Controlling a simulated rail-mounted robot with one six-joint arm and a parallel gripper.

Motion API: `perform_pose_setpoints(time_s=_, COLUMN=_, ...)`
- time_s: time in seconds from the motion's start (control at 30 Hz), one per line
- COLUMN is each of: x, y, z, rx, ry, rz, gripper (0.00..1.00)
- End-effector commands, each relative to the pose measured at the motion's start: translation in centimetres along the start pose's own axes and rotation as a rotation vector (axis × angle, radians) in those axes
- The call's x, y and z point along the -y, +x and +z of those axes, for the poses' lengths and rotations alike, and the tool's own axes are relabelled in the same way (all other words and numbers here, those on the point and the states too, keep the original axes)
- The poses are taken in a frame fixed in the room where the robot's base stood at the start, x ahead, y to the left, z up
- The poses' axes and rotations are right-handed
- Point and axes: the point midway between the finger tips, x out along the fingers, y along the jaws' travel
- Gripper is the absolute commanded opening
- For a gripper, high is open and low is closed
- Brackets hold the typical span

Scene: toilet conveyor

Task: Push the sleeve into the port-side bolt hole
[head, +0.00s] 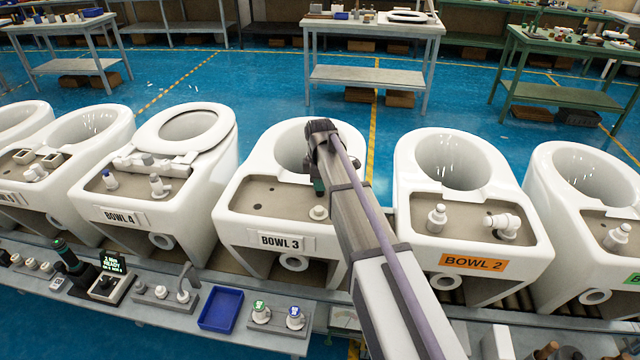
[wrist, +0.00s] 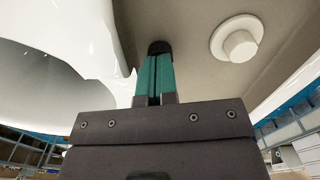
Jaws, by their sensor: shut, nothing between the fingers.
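My gripper (head: 318,187) is over the right part of the rear deck of Bowl 3 (head: 240,200). Its green fingers (wrist: 156,78) are shut together and point at the deck (wrist: 190,30). A dark rounded shape (wrist: 160,47) is at their tips; I cannot tell whether it is the sleeve, a hole or the finger ends. A white flanged fitting (head: 318,212) stands on the deck just in front of the fingers; it also shows in the wrist view (wrist: 238,45). Dark holes (head: 257,206) show on the deck's left part. No sleeve can be made out clearly.
Bowl 4 (head: 120,210), with a seat, stands left and Bowl 2 (head: 425,240) right. The front ledge holds a blue tray (head: 221,310), two capped white pieces (head: 278,317) and a small display (head: 112,263). The bowl rim (wrist: 95,45) is close left of the fingers.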

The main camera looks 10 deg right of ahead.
Motion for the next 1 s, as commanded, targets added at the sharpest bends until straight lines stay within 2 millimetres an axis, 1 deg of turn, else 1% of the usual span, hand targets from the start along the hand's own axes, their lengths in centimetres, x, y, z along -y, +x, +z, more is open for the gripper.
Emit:
perform_pose_setpoints(time_s=0.27, x=0.0, y=-0.1, z=0.0, rx=0.0, ry=0.0, rz=0.0, gripper=0.0)
perform_pose_setpoints(time_s=0.57, x=0.0, y=0.5, z=0.0, rx=0.0, ry=0.0, rz=0.0, gripper=0.0)
perform_pose_setpoints(time_s=0.67, x=0.0, y=0.1, z=0.0, rx=0.0, ry=0.0, rz=0.0, gripper=0.0)
perform_pose_setpoints(time_s=0.9, x=0.0, y=-2.8, z=0.0, rx=0.0, ry=0.0, rz=0.0, gripper=0.0)
perform_pose_setpoints(time_s=1.0, x=0.0, y=-2.9, z=0.0, rx=0.0, ry=0.0, rz=0.0, gripper=0.0)
